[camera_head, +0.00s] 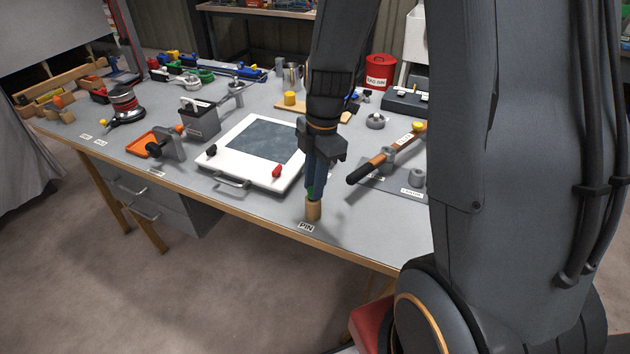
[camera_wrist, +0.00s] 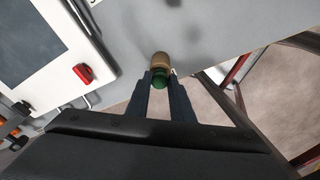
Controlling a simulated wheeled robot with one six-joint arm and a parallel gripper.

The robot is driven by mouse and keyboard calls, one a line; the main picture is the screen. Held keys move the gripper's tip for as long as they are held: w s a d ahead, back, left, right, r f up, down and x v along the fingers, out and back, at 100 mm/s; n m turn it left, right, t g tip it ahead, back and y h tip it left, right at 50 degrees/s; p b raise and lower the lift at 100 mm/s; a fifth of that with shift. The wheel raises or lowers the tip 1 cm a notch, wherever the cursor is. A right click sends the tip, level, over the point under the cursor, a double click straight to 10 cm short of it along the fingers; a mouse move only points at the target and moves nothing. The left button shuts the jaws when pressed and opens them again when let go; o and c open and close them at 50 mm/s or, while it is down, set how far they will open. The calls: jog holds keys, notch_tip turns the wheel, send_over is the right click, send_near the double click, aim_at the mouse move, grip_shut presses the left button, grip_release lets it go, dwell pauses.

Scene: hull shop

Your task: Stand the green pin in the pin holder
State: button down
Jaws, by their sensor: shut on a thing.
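The green pin (camera_wrist: 161,78) is between the fingertips of my gripper (camera_wrist: 159,74), which is shut on it. In the head view a bit of the green pin (camera_head: 310,193) shows at the fingertips of my gripper (camera_head: 314,188), which points down near the table's front edge. Directly below is the pin holder (camera_head: 314,211), a small tan wooden cylinder standing behind the PIN label. The holder also shows in the wrist view (camera_wrist: 161,60), lined up with the pin. The fingers hide most of the pin. I cannot tell whether its lower end is in the holder or just above it.
A white panel with a dark window and red knob (camera_head: 277,171) lies just left of my gripper. An orange tray (camera_head: 147,144) is further left. The table's front edge (camera_head: 265,220) is close to the holder.

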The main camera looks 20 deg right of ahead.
jog(key=shift+f, duration=0.1)
dwell(0.3)
jog(key=c, duration=1.5)
grip_release()
jog(key=shift+o, duration=0.6)
jog(key=o, duration=0.3)
jog(key=shift+r+p, duration=2.95)
jog(key=shift+r, duration=1.05)
